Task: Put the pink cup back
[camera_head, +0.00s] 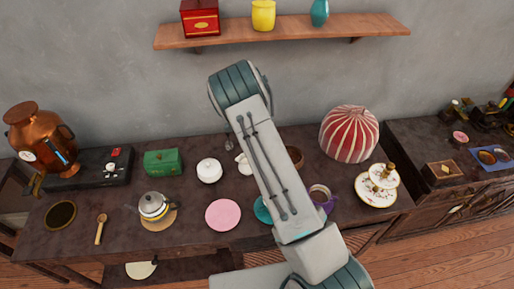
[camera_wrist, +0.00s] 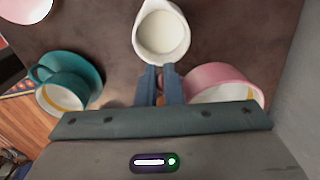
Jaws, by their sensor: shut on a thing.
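The pink cup (camera_wrist: 222,76) is at the right of the wrist view, close beside the fingers, and its lower part is hidden behind my gripper's body. My gripper (camera_wrist: 159,85) is shut, with a small pinkish part between the fingers that looks like the pink cup's handle. I cannot tell whether the cup is off the table. In the head view my arm hides the cup and the gripper. A round pink saucer (camera_head: 222,215) lies bare on the table, left of my arm; a pink edge (camera_wrist: 25,8) shows at the wrist view's top left.
A white pitcher (camera_wrist: 163,34) stands just beyond the fingertips. A teal cup on its saucer (camera_wrist: 92,67) is at the left. A shelf (camera_head: 225,33) hangs above.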

